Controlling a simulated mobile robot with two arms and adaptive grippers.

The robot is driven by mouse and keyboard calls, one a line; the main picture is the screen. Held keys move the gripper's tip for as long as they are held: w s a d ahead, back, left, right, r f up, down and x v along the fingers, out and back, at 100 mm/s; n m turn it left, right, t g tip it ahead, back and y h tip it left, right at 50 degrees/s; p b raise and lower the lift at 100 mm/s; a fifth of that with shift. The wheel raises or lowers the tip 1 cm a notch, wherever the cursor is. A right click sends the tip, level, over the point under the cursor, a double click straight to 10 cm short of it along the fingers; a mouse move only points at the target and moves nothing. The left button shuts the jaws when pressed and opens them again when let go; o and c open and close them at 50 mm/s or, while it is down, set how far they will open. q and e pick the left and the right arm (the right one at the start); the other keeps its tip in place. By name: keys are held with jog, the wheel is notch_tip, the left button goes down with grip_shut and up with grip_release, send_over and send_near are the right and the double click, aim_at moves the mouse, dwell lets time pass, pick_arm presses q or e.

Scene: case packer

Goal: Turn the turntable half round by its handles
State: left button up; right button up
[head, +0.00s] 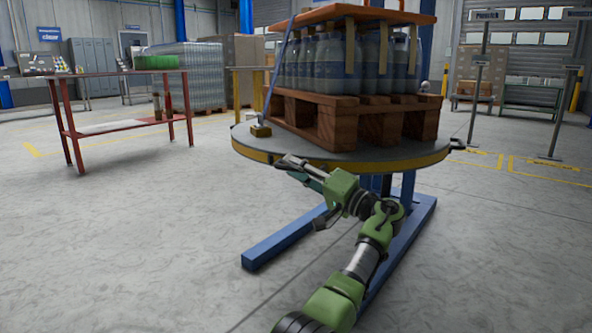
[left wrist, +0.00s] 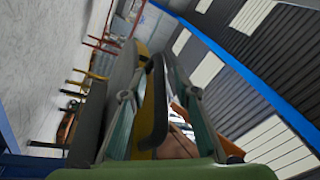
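The round grey turntable with a yellow rim (head: 400,157) stands on a blue base in the head view. It bears a wooden pallet (head: 350,118) of bottles under an orange-brown board. A dark handle (head: 457,145) sticks out at its right edge. My left gripper (head: 284,164) is at the turntable's front left rim. In the left wrist view, its two teal fingers are apart, with a dark handle (left wrist: 157,100) between them. I cannot tell whether either finger touches it. In the head view, the gripper hides that handle. My right gripper is not in view.
A red-framed table (head: 120,74) stands at the left, with wrapped stacks (head: 190,75) behind it. Grey posts (head: 475,100) stand at the right. The turntable's blue base legs (head: 290,236) reach out along the floor. The floor at the front left is clear.

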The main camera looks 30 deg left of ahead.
pick_arm(q)
jog(key=v, duration=1.2)
jog(key=shift+w+f, duration=0.1)
